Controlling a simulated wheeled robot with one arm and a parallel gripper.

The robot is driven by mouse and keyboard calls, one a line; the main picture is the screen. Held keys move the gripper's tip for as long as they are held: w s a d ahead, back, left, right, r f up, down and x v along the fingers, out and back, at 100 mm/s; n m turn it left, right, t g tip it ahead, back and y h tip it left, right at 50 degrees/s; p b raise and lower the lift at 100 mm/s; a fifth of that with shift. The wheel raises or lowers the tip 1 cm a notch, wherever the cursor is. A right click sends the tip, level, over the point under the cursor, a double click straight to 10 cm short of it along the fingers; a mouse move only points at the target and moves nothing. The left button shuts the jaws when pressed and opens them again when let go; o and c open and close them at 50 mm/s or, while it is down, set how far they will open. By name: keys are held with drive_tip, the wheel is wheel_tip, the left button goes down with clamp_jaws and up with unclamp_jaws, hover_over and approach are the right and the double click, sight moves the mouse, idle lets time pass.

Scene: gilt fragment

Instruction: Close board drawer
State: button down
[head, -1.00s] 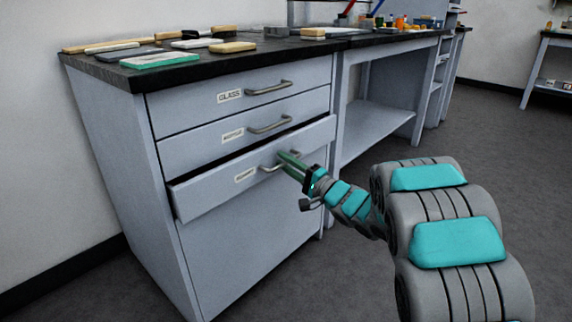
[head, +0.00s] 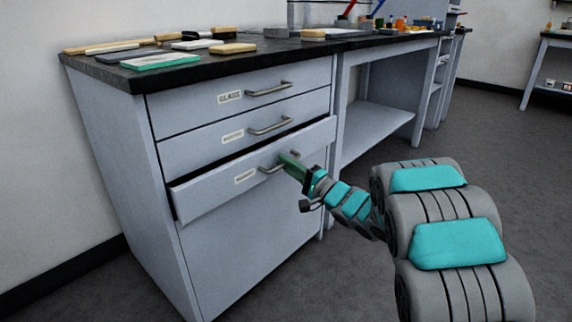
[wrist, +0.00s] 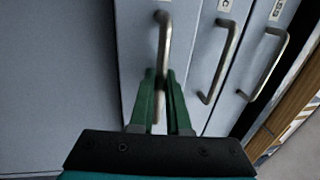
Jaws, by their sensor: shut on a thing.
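The board drawer (head: 220,186) is the third drawer down in the grey cabinet. It stands slightly out from the cabinet front, with a dark gap along its top edge. Its label is too blurred to read. My gripper (head: 284,160) is at this drawer's bar handle (head: 266,168). In the wrist view, the green fingers (wrist: 160,80) are on both sides of the handle (wrist: 162,45) and shut on it. Part of the handle is hidden by the fingers.
Two drawers above, the top one labelled GLASS (head: 229,97), are shut. Several blocks and tools, including a green-edged slab (head: 160,62), lie on the black worktop (head: 215,56). An open-shelved bench (head: 375,130) adjoins on the right. The grey floor (head: 490,130) at right is clear.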

sight(276, 160)
idle(0.9)
drive_tip(key=p+x, duration=0.3)
drive_tip(key=p, duration=0.1)
drive_tip(key=shift+w+a+f, duration=0.25)
drive_tip(key=shift+w+a, duration=0.05)
drive_tip(key=shift+a, duration=0.1)
drive_tip(key=c, duration=1.2)
unclamp_jaws()
drive_tip(key=shift+o, duration=0.2)
drive_tip(key=shift+s+f, duration=0.1)
drive_tip(key=v, duration=0.7)
drive_tip(key=shift+d+p, duration=0.3)
drive_tip(key=shift+d, duration=0.05)
drive_tip(key=shift+s, duration=0.15)
